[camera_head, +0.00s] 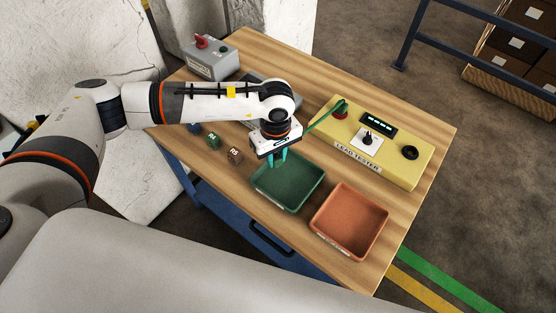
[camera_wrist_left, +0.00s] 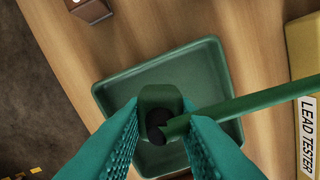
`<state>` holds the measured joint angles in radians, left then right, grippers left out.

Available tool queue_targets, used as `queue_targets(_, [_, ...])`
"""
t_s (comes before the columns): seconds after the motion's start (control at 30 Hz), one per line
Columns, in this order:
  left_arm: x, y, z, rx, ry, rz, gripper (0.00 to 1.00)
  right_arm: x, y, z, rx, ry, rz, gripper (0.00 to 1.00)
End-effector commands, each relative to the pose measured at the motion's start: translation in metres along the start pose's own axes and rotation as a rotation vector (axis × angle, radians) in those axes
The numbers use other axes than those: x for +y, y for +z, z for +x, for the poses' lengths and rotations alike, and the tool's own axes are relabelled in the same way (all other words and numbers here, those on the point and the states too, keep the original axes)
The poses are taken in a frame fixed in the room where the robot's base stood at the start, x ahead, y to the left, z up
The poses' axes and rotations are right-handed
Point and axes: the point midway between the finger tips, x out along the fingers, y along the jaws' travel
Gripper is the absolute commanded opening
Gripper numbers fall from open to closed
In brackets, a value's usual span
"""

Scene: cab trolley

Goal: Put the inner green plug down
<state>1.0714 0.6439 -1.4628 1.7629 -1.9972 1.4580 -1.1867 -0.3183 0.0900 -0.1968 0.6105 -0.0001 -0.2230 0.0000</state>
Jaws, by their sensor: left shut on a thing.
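My left gripper (camera_head: 279,156) has its teal fingers pointing down over the green tray (camera_head: 292,188). In the left wrist view the fingers are shut on a green plug (camera_wrist_left: 160,96), with the tray (camera_wrist_left: 118,84) below it. A green lead (camera_wrist_left: 250,104) runs from the plug towards the yellow lead tester (camera_head: 415,165). In the head view this lead (camera_head: 322,118) slants up to the tester's far left end. The fingers hide most of the plug in the head view, and I cannot tell whether it touches the tray floor. My right gripper is not in view.
An empty orange tray (camera_head: 349,222) stands beside the green one. Small marked blocks, one green (camera_head: 213,141) and one brown (camera_head: 235,155), are left of the green tray. A grey box with a red switch (camera_head: 209,60) stands at the back left. The table's right edge is clear.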

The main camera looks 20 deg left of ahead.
Motion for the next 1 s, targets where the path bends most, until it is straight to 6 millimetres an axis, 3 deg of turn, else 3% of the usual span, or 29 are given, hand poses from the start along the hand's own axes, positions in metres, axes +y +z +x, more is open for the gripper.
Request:
queue_targets(0.33, [0.0, -0.001, 0.037, 0.001, 0.001, 0.001, 0.0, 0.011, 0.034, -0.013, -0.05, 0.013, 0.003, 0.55])
queue_targets(0.7, [0.0, 0.0, 0.045, -0.001, -0.002, 0.002, 0.0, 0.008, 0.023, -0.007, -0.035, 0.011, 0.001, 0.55])
queue_targets(0.73, [0.0, 0.0, 0.045, -0.001, -0.002, 0.002, 0.26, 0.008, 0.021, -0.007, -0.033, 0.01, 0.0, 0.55])
queue_targets(0.8, [0.0, 0.0, 0.043, -0.001, -0.002, 0.002, 0.38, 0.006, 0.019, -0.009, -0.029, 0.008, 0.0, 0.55])
queue_targets(0.87, [0.0, 0.0, 0.043, -0.001, -0.001, 0.002, 0.46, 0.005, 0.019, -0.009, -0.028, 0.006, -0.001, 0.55])
queue_targets(1.0, [0.0, 0.0, 0.043, -0.001, -0.001, 0.002, 0.46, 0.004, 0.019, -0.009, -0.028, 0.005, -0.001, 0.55])
